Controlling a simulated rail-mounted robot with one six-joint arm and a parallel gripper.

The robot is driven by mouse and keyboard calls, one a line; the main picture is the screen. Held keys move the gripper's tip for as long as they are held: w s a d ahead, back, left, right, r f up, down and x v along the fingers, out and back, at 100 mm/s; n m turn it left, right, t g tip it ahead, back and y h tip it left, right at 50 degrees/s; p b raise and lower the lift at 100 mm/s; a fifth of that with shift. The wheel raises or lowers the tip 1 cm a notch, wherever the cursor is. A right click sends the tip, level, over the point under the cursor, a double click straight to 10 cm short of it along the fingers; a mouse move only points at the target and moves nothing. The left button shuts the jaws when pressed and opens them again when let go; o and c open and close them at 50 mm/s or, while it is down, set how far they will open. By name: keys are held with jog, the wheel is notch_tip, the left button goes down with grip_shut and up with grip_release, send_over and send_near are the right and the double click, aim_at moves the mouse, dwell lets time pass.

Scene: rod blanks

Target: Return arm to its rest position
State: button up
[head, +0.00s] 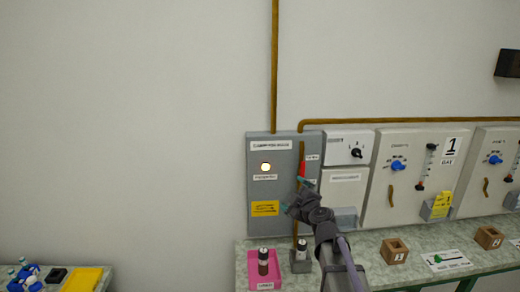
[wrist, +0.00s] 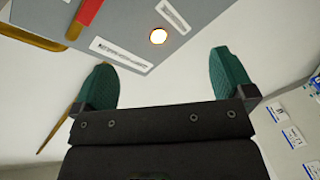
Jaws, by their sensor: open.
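My gripper (head: 295,196) is raised in front of the grey wall panel (head: 258,190) in the head view. In the wrist view its two green fingers (wrist: 164,62) are wide apart with nothing between them. A round lamp (head: 266,167) glows on the panel and also shows in the wrist view (wrist: 158,36), beyond the fingers. A red lever (head: 302,168) is on the panel's right side, just above the gripper in the head view. It shows at the wrist view's upper left (wrist: 88,11), apart from the fingers.
A bench (head: 420,273) runs below the panels. On it are a pink tray (head: 281,282) with a dark rod (head: 263,262), a grey holder (head: 301,266) with another rod, and wooden blocks (head: 395,252). Control boxes (head: 405,180) stand right. The wall left of the panel is clear.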

jog(key=s+a+f+m+g+y+b, duration=0.1)
jog(key=s+a+f+m+g, duration=0.2)
jog(key=s+f+g, duration=0.15)
jog(key=s+a+f+m+g+y, duration=0.1)
jog(key=s+a+f+m+g, duration=0.1)
jog(key=s+f+m+g, duration=0.3)
jog(key=s+d+f+m+g+h+b, duration=0.2)
jog(key=s+f, duration=0.3)
jog(key=s, duration=0.4)
jog(key=s+d+f+m+g+h+b, duration=0.2)
jog(key=s+f, duration=0.4)
jog(key=s, duration=0.3)
jog(key=d+m+g+h, duration=0.1)
jog(key=m+g+h, duration=0.1)
jog(key=shift+f+g, duration=0.2)
jog(key=shift+g, duration=0.15)
